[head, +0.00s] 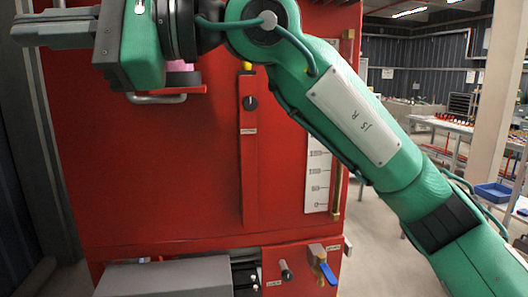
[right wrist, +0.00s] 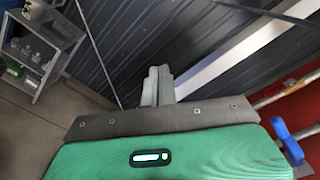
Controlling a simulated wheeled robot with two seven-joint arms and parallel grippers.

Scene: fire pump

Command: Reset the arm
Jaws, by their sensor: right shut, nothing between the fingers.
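My right arm comes in from the right of the head view and crosses in front of the red fire pump cabinet (head: 160,200). My right gripper (head: 28,32) is at the upper left, pointing left, in front of the cabinet's left edge. Its fingers are together and empty; they also show together in the right wrist view (right wrist: 157,86). My left gripper is not in view. The cabinet has a black knob (head: 250,103) on a vertical red strip, a white label plate (head: 318,178) and a valve with a blue lever (head: 327,272).
A metal handle (head: 157,99) on the cabinet sits just below my right wrist. A pale pillar (head: 494,105), a workbench and a blue bin (head: 493,192) stand at the right. A dark corrugated wall (right wrist: 120,50) and a shelf (right wrist: 38,55) show in the wrist view.

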